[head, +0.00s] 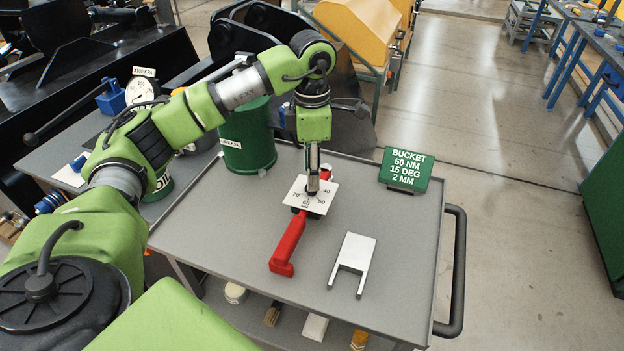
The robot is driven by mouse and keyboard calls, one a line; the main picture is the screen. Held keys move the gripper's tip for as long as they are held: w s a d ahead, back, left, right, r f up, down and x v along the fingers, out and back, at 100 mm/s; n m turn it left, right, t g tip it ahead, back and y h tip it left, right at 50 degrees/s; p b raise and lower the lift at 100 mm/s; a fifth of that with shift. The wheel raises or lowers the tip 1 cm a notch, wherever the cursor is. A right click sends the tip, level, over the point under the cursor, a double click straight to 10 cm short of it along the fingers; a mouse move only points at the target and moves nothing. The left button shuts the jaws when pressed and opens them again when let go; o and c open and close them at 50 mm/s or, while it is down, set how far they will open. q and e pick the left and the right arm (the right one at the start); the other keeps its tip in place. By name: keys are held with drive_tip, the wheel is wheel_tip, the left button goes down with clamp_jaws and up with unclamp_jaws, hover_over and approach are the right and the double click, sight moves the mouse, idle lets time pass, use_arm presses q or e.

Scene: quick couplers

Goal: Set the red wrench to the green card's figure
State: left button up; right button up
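The red wrench (288,246) lies on the grey cart top, its handle pointing toward the front. Its white dial plate (325,204) carries black numbers; 70, 60, 50, 40 and NM show. The green card (407,170) stands at the back right and reads BUCKET, 50 NM, 15 DEG, 2 MM. My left gripper (313,191) points down at the middle of the dial plate and hides its centre and any pointer. Its fingers look close together, but I cannot tell whether they grip anything. My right gripper is not in view.
A white two-pronged piece (354,258) lies right of the wrench. A green drum (247,138) stands at the cart's back left. The cart (401,243) has a black handle (458,270) on its right. Its top is clear between card and pronged piece.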

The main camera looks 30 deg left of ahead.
use_arm(q)
wheel_tip(320, 180, up, 8)
drive_tip(key=shift+r, duration=0.25)
idle(0.5)
